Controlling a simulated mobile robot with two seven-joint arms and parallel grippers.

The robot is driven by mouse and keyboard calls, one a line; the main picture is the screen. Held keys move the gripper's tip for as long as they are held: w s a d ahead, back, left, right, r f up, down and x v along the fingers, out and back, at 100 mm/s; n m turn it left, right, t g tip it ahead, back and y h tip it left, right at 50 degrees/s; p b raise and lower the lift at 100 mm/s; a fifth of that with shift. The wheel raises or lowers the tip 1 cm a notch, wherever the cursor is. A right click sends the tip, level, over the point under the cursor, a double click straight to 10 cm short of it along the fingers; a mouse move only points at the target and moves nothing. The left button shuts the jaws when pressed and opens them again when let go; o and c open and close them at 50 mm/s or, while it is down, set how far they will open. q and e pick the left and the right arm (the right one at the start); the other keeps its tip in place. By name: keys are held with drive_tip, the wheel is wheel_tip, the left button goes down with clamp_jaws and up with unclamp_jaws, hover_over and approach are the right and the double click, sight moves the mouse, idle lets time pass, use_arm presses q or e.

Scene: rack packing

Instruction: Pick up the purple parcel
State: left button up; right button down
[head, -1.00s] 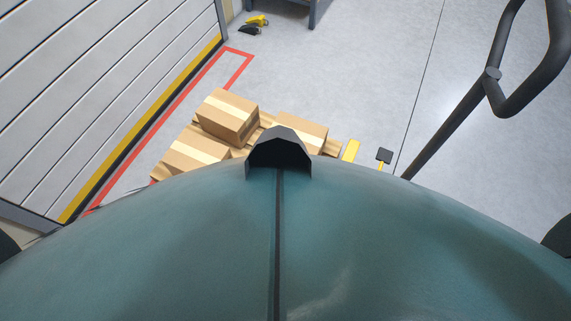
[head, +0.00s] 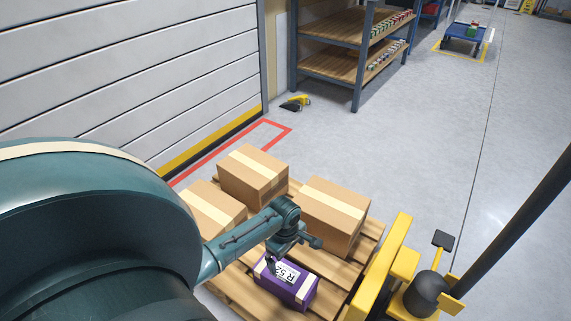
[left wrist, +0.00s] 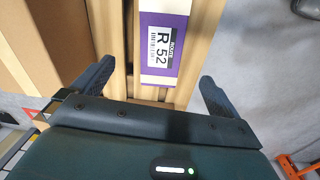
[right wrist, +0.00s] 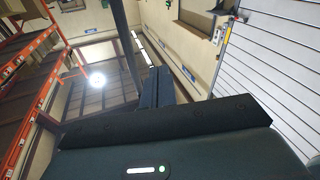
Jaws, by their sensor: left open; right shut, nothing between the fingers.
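The purple parcel (head: 287,284), with cream bands and a white label, lies on the wooden pallet (head: 238,290) at its near side. In the left wrist view the parcel (left wrist: 163,45) shows its label, reading R 52, between and beyond the fingers. My left gripper (head: 279,262) is above the parcel in the head view; its fingers (left wrist: 156,85) are spread wide and hold nothing. Whether they touch the parcel cannot be told. My right gripper (right wrist: 163,75) is shut and empty, pointing toward the upper walls, away from the parcel.
Cardboard boxes (head: 252,175) stand on the pallet's far and left parts, and another box (head: 333,215) is close right of my left gripper. A yellow pallet jack (head: 390,262) is at the right.

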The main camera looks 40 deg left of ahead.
use_arm(q)
drive_tip(key=shift+n+g, duration=0.3)
drive_tip(key=shift+n, duration=0.5)
drive_tip(key=f+b, duration=0.2)
drive_tip(key=f, duration=0.1)
drive_tip(key=a+f+b, duration=0.1)
drive_tip(key=f+b, duration=0.1)
drive_tip(key=f, duration=0.1)
drive_tip(key=f+b, duration=0.2)
drive_tip(key=f, duration=0.1)
drive_tip(key=shift+w+a+f, duration=0.1)
drive_tip(key=shift+w+a, duration=0.05)
drive_tip(key=shift+w, duration=0.05)
drive_tip(key=shift+f, duration=0.4)
wheel_tip(320, 180, down, 4)
drive_tip(key=b, duration=0.4)
drive_tip(key=shift+f, duration=0.25)
use_arm(e)
drive_tip(key=r+n+y, duration=0.1)
drive_tip(key=y, duration=0.1)
drive_tip(key=r+n+t+y, duration=0.1)
drive_tip(key=r+n+y, duration=0.1)
drive_tip(key=r+n+t+y, duration=0.1)
drive_tip(key=r+y, duration=0.1)
drive_tip(key=shift+w+a, duration=0.25)
drive_tip(key=shift+w, duration=0.15)
use_arm(q)
drive_tip(key=shift+c, duration=0.3)
